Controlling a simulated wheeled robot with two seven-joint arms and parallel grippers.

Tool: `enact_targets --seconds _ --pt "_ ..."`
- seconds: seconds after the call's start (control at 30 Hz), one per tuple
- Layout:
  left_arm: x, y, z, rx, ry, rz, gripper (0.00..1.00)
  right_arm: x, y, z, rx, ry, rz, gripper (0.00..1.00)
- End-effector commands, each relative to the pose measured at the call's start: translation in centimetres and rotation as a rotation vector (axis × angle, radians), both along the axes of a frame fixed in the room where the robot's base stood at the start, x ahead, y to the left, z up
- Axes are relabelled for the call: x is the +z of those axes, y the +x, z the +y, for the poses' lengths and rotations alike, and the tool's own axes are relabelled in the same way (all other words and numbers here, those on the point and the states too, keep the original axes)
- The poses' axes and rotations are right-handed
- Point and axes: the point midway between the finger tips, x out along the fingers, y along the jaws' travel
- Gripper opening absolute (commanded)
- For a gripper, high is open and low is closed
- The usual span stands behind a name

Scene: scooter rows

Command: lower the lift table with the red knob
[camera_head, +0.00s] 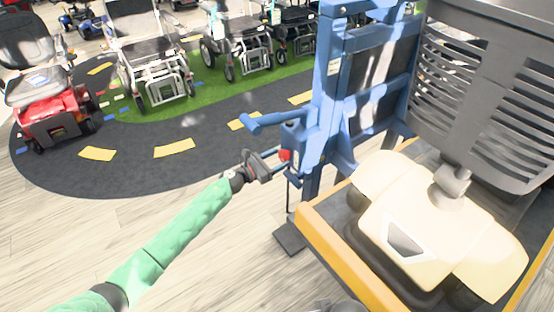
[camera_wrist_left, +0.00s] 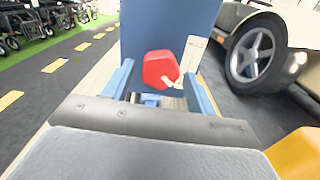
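The red knob (camera_head: 285,155) sits on the blue post of the lift table (camera_head: 318,229), on the side facing my left arm. In the left wrist view the red knob (camera_wrist_left: 160,69) is faceted and lies straight ahead, in front of a blue box. My left gripper (camera_head: 275,163) is right at the knob. Its fingers (camera_wrist_left: 160,85) look spread, one to each side of the knob, with a gap visible; I cannot tell whether either touches it. The lift table has a yellow-orange edge and carries a cream scooter (camera_head: 387,222) with a grey slatted seat back. My right gripper does not show.
A blue handle (camera_head: 275,121) juts left from the post just above my left gripper. Several wheelchairs and a red scooter (camera_head: 55,115) stand behind on a dark track (camera_head: 120,168) with yellow dashes and green turf. The pale floor left of the lift is clear.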

Motion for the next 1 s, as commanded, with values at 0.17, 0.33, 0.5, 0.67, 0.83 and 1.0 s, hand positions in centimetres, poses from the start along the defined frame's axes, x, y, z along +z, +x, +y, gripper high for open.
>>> enact_targets --seconds 0.17,0.33,0.5,0.67,0.83,1.0 --pt "0.0 0.0 0.0 0.000 0.000 0.000 0.21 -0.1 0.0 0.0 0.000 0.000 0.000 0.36" --pt "0.0 0.0 0.0 0.000 -0.002 0.003 0.20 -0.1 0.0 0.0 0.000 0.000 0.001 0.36" --pt "0.0 0.0 0.0 0.000 -0.023 0.032 0.20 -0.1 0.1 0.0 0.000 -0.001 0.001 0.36" --pt "0.1 0.0 0.0 0.000 -0.069 0.095 0.20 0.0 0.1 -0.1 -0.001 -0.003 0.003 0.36" --pt "0.1 0.0 0.0 0.000 -0.149 0.203 0.20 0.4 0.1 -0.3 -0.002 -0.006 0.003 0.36" --pt "0.2 0.0 0.0 -0.001 -0.243 0.334 0.20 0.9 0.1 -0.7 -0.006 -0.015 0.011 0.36"
